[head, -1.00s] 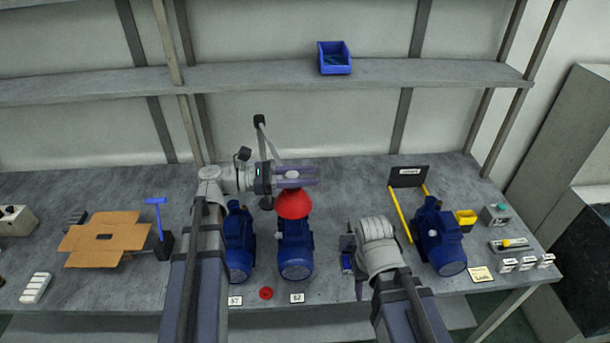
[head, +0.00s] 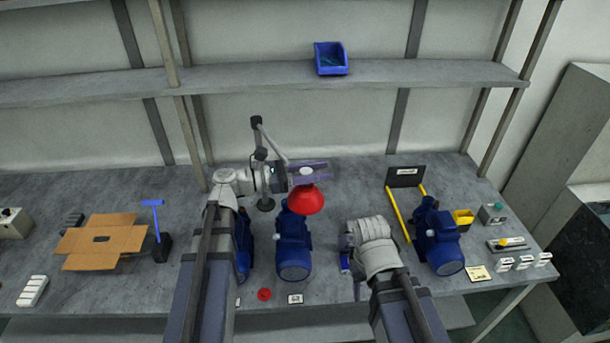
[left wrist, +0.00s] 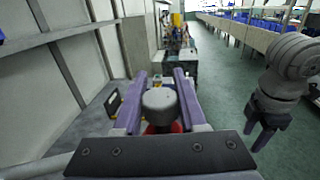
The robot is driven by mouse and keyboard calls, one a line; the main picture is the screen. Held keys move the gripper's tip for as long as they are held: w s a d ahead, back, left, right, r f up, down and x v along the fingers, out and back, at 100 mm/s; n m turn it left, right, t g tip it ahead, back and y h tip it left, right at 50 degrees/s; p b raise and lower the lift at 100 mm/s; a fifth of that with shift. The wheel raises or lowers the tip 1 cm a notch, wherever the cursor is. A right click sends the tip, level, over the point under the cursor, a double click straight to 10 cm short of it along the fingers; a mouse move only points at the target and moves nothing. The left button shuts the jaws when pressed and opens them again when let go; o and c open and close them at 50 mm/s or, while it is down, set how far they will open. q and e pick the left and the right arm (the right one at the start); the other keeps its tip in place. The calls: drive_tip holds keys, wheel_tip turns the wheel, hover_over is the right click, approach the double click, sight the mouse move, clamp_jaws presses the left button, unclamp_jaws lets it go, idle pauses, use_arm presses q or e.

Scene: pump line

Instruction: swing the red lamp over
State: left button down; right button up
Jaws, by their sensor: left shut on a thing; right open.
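The red lamp (head: 307,200) has a red dome shade on a jointed grey arm (head: 269,140) with a round dark base on the bench. My left gripper (head: 308,172) is shut on the pale knob at the top of the lamp, above the blue pumps. In the left wrist view the knob (left wrist: 160,105) sits between the purple fingers, with a little of the red shade under it. My right gripper (head: 346,252) is low over the bench, right of the middle pump (head: 293,248), apart from the lamp; its fingers also show open in the left wrist view (left wrist: 262,130).
A blue pump (head: 438,240) stands at the right by yellow rails (head: 398,215) and a dark sign. Another pump is partly hidden by my left arm. A red ring (head: 264,294) lies in front.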

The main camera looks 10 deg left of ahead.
use_arm(q)
drive_tip(key=w+d+n+t+y, duration=0.3)
drive_tip(key=w+d, duration=0.1)
drive_tip(key=w, duration=0.5)
drive_tip(key=w+d+n+t+y, duration=0.3)
drive_tip(key=w+d, duration=0.1)
drive_tip(key=w, duration=0.4)
drive_tip(key=w+d+n+t+y, duration=0.3)
drive_tip(key=w+d+y, duration=0.1)
drive_tip(key=w, duration=0.5)
drive_tip(key=w+a+n+y, duration=0.1)
drive_tip(key=w+n+y, duration=0.1)
drive_tip(key=w, duration=0.4)
drive_tip(key=w+a+n+t+y, duration=0.1)
drive_tip(key=w+n+y, duration=0.1)
drive_tip(key=w+y, duration=0.2)
drive_tip(key=w, duration=0.2)
drive_tip(key=shift+w+a+t, duration=0.25)
drive_tip(key=shift+w+t, duration=0.05)
drive_tip(key=shift+w, duration=0.1)
drive_tip(key=shift+r, duration=0.1)
drive_tip(key=c, duration=0.9)
unclamp_jaws()
drive_tip(key=shift+w+a, duration=0.1)
drive_tip(key=o, duration=0.3)
drive_tip(key=shift+w, duration=0.1)
drive_tip(key=shift+o, duration=0.7)
